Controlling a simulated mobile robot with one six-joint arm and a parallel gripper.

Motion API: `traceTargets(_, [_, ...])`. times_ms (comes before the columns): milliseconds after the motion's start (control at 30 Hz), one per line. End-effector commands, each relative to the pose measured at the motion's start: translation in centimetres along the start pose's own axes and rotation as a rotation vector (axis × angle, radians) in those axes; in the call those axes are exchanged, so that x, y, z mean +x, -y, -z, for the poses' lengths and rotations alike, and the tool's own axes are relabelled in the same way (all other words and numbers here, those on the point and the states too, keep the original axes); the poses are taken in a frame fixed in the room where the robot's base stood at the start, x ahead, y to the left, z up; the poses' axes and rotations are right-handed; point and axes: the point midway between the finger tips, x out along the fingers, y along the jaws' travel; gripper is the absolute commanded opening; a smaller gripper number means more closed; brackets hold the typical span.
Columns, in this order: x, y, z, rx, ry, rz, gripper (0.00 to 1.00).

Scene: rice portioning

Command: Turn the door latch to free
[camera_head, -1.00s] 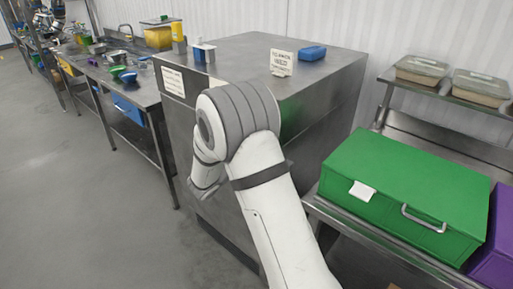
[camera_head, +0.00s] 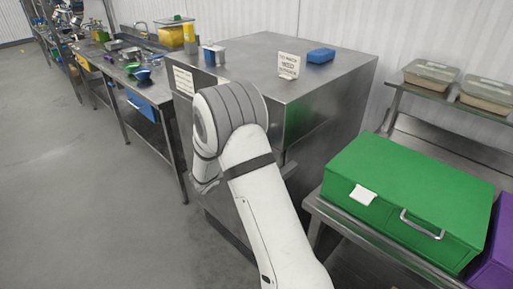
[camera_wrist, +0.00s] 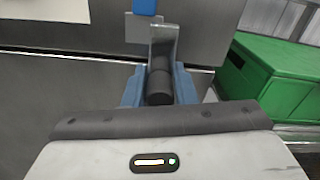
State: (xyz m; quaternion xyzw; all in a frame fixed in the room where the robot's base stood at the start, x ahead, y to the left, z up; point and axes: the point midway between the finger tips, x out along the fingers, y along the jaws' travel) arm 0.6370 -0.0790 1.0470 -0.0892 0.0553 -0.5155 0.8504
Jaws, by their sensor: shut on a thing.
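The steel cabinet (camera_head: 310,95) stands in front of me, and its grey door face also fills much of the wrist view (camera_wrist: 60,100). In the wrist view the latch (camera_wrist: 159,88) has a dark cylindrical grip below a grey metal plate, with a blue piece above it. My gripper (camera_wrist: 159,76) has blue fingers on both sides of the dark grip and is shut on it. In the head view my arm hides the latch and gripper.
A green case (camera_head: 410,190) with a handle sits on a steel shelf at the right, a purple one (camera_head: 497,245) beside it. A counter (camera_head: 130,85) with bowls and containers runs off at the left. Open grey floor (camera_head: 75,190) lies at the front left.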

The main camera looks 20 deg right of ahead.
Motion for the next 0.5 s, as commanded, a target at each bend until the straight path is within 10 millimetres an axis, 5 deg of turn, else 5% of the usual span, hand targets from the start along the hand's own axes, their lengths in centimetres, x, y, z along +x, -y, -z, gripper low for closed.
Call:
traceTargets(100, [0.03,-0.1,-0.07,-0.002,0.002,-0.003,0.0])
traceTargets(133, [0.03,-0.1,-0.08,-0.001,0.002,-0.003,0.27])
traceTargets(333, [0.07,-0.07,-0.13,0.001,0.002,-0.002,0.43])
traceTargets(500, [0.1,-0.04,-0.14,0.003,0.002,-0.001,0.43])
